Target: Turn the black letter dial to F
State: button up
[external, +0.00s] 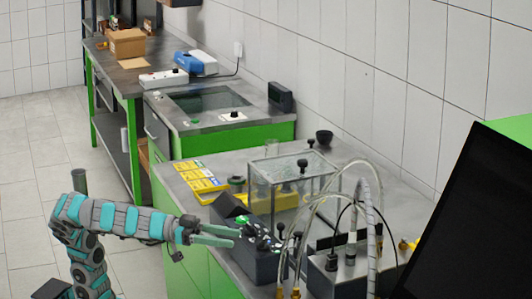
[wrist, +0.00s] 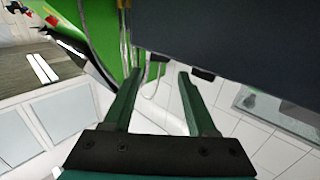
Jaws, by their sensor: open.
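My gripper (external: 236,237) reaches in from the left in the external view, its green fingers spread beside a dark control box (external: 256,264) on the front of the bench. In the wrist view my gripper (wrist: 160,74) is open and nothing is seen held between the fingers. A large dark face, probably this box (wrist: 235,45), fills the upper right there. Small black knob-like parts (wrist: 203,73) show at its lower edge near the fingertips. I cannot tell which part is the black letter dial, and no letters are readable.
Clear hoses (external: 337,185) arch over the bench just right of the box. A black screen (external: 470,220) blocks the right side. Open floor lies to the left.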

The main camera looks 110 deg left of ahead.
aim_at(261, 242)
jog(key=shift+w+a+p, duration=0.2)
jog(key=shift+w, duration=1.6)
jog(key=shift+w+a+p, duration=0.15)
jog(key=shift+w+p, duration=0.05)
jog(key=shift+w, duration=1.55)
grip_shut()
